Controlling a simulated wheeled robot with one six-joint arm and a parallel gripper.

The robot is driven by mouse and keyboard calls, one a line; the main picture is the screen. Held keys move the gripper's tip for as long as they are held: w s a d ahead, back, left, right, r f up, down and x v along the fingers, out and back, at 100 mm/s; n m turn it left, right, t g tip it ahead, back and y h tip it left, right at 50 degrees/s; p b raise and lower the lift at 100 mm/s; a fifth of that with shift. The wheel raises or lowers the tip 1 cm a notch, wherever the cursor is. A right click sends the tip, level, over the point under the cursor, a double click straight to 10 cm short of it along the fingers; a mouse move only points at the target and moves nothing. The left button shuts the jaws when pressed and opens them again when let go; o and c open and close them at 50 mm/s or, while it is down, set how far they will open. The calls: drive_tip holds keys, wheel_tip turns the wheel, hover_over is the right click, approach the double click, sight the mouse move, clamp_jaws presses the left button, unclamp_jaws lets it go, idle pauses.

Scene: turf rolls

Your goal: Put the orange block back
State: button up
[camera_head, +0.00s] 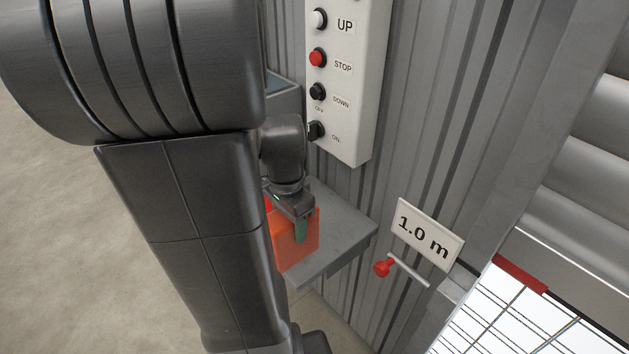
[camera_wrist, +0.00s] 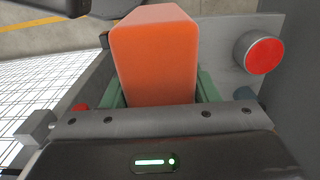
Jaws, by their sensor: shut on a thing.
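The orange block (camera_head: 284,246) is held in my gripper (camera_head: 300,228) over the grey wall shelf (camera_head: 345,236) in the head view. One green finger lies against the block's side; the other finger is hidden there. In the wrist view the orange block (camera_wrist: 155,60) fills the space between both green fingers of my gripper (camera_wrist: 158,90). I cannot tell whether the block's underside touches the shelf. My arm hides the shelf's left part in the head view.
A white control box (camera_head: 350,85) with several buttons hangs on the ribbed wall above the shelf. A "1.0 m" sign (camera_head: 426,235) and a red-knobbed pin (camera_head: 384,267) are to the right. A red round knob (camera_wrist: 264,53) is right of the block in the wrist view.

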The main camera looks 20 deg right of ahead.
drive_tip(key=w+d+p, duration=0.2)
drive_tip(key=w+d, duration=0.3)
drive_tip(key=d, duration=0.7)
wheel_tip(320, 180, down, 7)
drive_tip(key=p, duration=0.1)
drive_tip(key=shift+d, duration=0.3)
drive_tip(key=shift+w, duration=0.1)
drive_tip(key=shift+f, duration=0.2)
drive_tip(key=o, duration=1.1)
wheel_tip(320, 180, up, 12)
drive_tip(key=shift+r, duration=0.2)
